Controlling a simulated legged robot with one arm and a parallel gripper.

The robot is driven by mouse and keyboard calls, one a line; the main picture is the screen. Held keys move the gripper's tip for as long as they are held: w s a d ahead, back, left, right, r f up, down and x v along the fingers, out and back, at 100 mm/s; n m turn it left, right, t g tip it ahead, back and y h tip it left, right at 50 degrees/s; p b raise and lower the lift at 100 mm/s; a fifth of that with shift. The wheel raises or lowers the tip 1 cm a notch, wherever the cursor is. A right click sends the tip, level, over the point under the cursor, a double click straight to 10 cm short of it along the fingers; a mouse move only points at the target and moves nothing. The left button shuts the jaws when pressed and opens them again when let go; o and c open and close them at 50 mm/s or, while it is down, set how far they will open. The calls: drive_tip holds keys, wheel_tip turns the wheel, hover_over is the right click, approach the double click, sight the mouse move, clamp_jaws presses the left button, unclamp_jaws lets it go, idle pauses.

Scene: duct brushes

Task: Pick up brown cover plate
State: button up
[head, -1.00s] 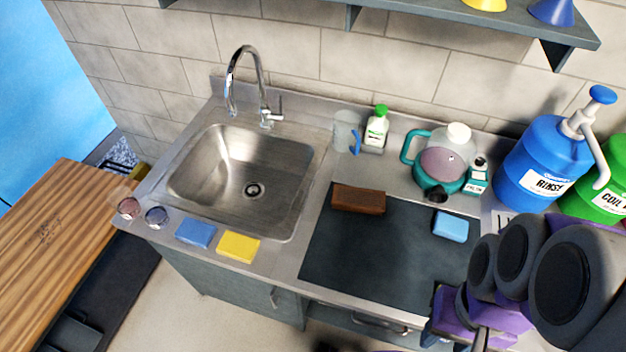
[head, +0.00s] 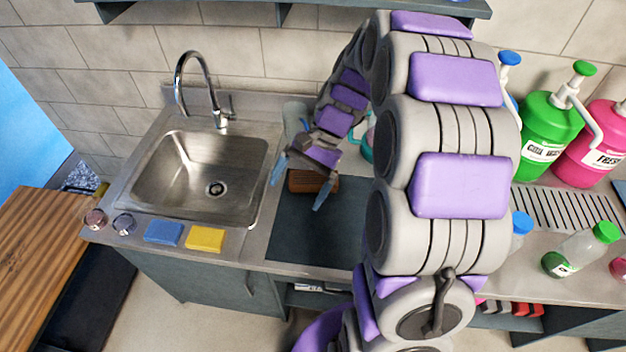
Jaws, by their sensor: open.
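The brown cover plate (head: 306,182) is a small brown block lying at the back left of the dark mat (head: 305,235), right of the sink. My gripper (head: 297,191) is open, with its two blue fingertips spread on either side of the plate. The left finger is at the plate's left end, and the right finger is at its front right. The gripper's body hides part of the plate's top and right end. I cannot tell whether the fingers touch it.
The steel sink (head: 200,180) with its faucet (head: 190,85) lies to the left. Blue (head: 164,233) and yellow (head: 205,238) sponges sit at the front edge. Green (head: 546,130) and pink (head: 597,140) jugs stand at the right. A shelf (head: 290,12) overhangs the back.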

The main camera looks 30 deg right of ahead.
drive_tip(key=w+d+f+m+t+y+p, duration=0.1)
drive_tip(key=w+d+f+m+t+y, duration=0.1)
drive_tip(key=w+d+f+m, duration=0.3)
drive_tip(key=w+d+f+m+t+y, duration=0.1)
drive_tip(key=w+d+f+m+y, duration=0.1)
drive_tip(key=w+d, duration=0.45)
drive_tip(key=m+t+y, duration=0.1)
drive_tip(key=m+t, duration=0.4)
drive_tip(key=m, duration=0.2)
approach(314, 178)
drive_tip(key=shift+b+x, duration=0.5)
drive_tip(key=shift+x, duration=0.7)
drive_tip(key=shift+b+x, duration=0.7)
drive_tip(key=shift+x, duration=2.4)
drive_tip(key=shift+s+f, duration=0.1)
drive_tip(key=c, duration=1.1)
